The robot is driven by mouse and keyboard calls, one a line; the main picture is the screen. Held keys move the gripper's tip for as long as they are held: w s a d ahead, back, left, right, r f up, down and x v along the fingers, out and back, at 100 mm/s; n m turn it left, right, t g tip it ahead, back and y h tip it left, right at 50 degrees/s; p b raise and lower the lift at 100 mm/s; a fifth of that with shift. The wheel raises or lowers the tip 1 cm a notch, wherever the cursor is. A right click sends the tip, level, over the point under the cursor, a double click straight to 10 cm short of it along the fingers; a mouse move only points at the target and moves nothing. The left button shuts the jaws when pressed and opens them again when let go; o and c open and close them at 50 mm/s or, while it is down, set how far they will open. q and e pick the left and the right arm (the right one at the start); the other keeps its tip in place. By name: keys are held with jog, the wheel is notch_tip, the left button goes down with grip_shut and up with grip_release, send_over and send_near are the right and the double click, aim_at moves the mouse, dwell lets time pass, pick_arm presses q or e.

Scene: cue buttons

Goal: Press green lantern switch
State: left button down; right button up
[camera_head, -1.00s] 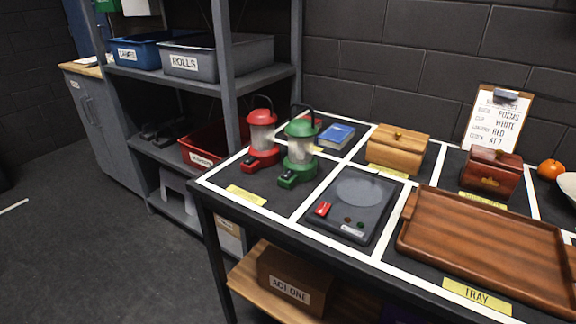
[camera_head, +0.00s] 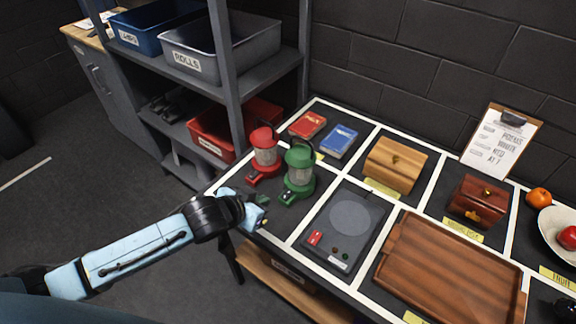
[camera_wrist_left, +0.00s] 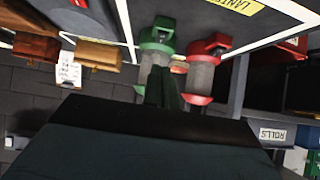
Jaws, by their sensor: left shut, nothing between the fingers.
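The green lantern (camera_head: 299,176) stands upright on the dark table, with its switch (camera_head: 287,196) on the front of its base. It also shows upside down in the left wrist view (camera_wrist_left: 155,48). The red lantern (camera_head: 264,155) stands just left of and behind it; it shows too in the wrist view (camera_wrist_left: 203,70). My left gripper (camera_head: 262,208) is shut and empty at the table's left front edge, left of the green lantern's base. In the wrist view its dark fingers point toward the green lantern. I cannot tell whether they touch it. My right gripper is not in view.
A dark panel (camera_head: 335,254) with a round plate lies right of the green lantern. A wooden tray (camera_head: 450,272), a wooden box (camera_head: 396,164), a dark red box (camera_head: 478,200) and two books (camera_head: 339,141) share the table. A shelf with bins (camera_head: 221,45) stands behind left.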

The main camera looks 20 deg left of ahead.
pick_arm(q)
jog(key=r, duration=0.1)
jog(key=w+r, duration=0.1)
jog(key=shift+w+d+r+p, duration=0.15)
jog(key=shift+w+r+p, duration=0.1)
jog(key=shift+r+p, duration=0.15)
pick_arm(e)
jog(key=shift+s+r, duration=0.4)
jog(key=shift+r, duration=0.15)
pick_arm(q)
jog(key=b, duration=0.1)
send_over(287, 195)
jog(key=s, duration=0.2)
jog(key=f, duration=0.6)
jog(key=shift+w+a, duration=0.2)
jog(key=shift+a, duration=0.1)
notch_tip(287, 195, down, 2)
jog(key=shift+w+d+f+b, duration=0.1)
jog(key=shift+w+f+b, duration=0.05)
jog(key=shift+f+b, duration=0.15)
jog(key=shift+f, duration=0.7)
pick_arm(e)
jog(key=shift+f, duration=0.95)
